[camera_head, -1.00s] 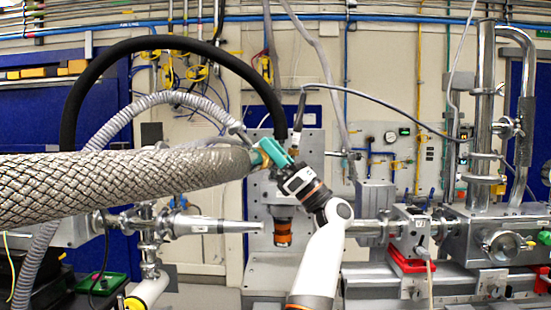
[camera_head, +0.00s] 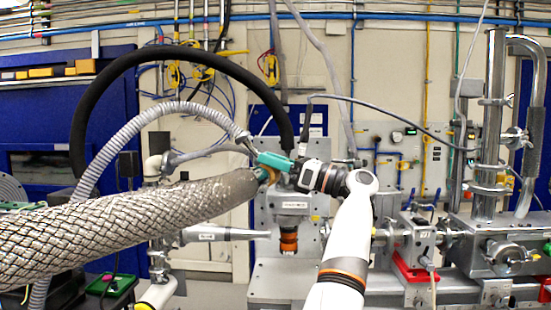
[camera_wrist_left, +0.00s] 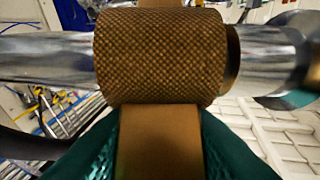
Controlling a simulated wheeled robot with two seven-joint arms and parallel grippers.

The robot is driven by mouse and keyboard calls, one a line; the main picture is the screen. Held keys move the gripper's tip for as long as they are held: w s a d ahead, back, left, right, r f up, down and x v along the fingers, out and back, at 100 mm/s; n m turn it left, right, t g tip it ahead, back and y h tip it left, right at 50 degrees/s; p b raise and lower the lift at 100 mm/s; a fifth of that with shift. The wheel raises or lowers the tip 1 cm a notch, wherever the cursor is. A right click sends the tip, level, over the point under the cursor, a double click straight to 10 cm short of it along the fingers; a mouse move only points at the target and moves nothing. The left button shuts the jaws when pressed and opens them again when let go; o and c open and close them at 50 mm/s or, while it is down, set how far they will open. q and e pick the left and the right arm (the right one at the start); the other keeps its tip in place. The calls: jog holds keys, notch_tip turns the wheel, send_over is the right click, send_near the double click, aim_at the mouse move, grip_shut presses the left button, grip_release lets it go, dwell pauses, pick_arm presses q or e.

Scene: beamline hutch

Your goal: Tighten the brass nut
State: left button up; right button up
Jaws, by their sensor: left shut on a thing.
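The brass nut (camera_wrist_left: 155,57) is a knurled cylinder around a shiny metal tube, seen large in the left wrist view. A flat brass-coloured bar (camera_wrist_left: 160,140) stands out from it between the teal fingers. In the head view the nut (camera_head: 265,178) is small and partly hidden, at the right end of a braided metal hose (camera_head: 140,213). My left gripper (camera_head: 271,166), black with teal fingers, comes to the nut from the right on a white arm and is shut on its bar. My right gripper is not in view.
A black hose (camera_head: 180,60) and a grey corrugated hose (camera_head: 150,110) arch over the left side. Metal beamline equipment (camera_head: 500,245) with a red block (camera_head: 412,268) fills the right.

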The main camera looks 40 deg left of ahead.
pick_arm(q)
jog(key=shift+f, duration=0.1)
jog(key=o, duration=1)
jog(key=shift+a, duration=0.1)
jog(key=shift+p+v, duration=0.35)
jog(key=shift+v, duration=5.7)
